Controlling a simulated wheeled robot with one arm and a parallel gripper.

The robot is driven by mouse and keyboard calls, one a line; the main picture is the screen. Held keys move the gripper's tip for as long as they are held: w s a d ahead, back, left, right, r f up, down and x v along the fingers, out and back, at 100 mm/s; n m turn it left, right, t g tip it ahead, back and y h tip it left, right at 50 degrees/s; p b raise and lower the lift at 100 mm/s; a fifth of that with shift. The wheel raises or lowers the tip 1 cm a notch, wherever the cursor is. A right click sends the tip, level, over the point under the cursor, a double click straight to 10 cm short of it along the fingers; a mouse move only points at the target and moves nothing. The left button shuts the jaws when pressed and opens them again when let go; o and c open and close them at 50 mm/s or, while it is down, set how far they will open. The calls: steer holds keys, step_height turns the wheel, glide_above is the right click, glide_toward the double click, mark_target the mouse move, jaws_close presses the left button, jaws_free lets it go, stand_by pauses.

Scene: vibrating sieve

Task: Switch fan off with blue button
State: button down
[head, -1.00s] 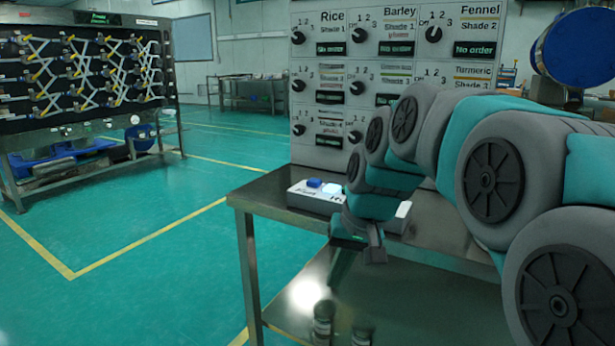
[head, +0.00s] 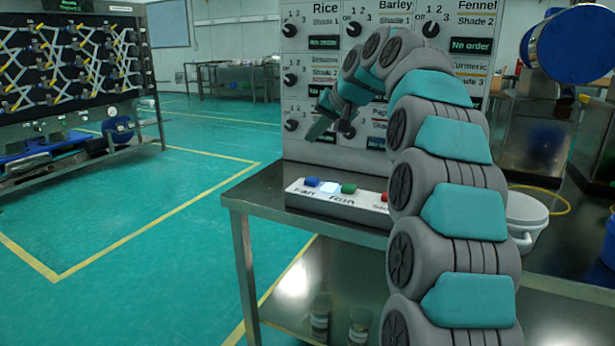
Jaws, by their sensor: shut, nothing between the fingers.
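The blue button (head: 312,182) sits at the left end of a white control box (head: 365,205) on the metal table. The word "Fan" is printed in front of it, and a pale lit square (head: 329,187) is just to its right. A green button (head: 349,189) above the word "Run" and a red button (head: 386,196), partly covered by my arm, are farther right. My gripper (head: 318,130) is raised above and behind the box, in front of the dial panel. It points down and left, is shut and holds nothing, and is clear of the blue button.
The dial panel (head: 300,152) stands behind the table (head: 255,192). A white bucket (head: 526,215) and a blue drum (head: 580,45) are at the right. Jars (head: 320,318) stand on the lower shelf. A rack (head: 75,75) stands at the left, with open floor between.

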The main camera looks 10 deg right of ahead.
steer(key=shift+w+d+r, duration=0.1)
steer(key=shift+w+r, duration=0.15)
steer(key=shift+w, duration=0.1)
steer(key=shift+f, duration=0.2)
steer(key=b, duration=0.6)
glide_above(314, 181)
step_height(314, 181, down, 6)
steer(key=shift+w+f, duration=0.1)
steer(key=shift+f, duration=0.15)
steer(key=shift+f+b, duration=0.45)
steer(key=shift+f, duration=0.55)
steer(key=shift+f, duration=0.1)
stand_by(0.6)
steer(key=shift+f, duration=0.3)
steer(key=shift+f+b, duration=0.4)
steer(key=shift+f, duration=0.1)
stand_by(1.0)
steer(key=shift+r, duration=0.15)
steer(key=shift+r+p, duration=0.75)
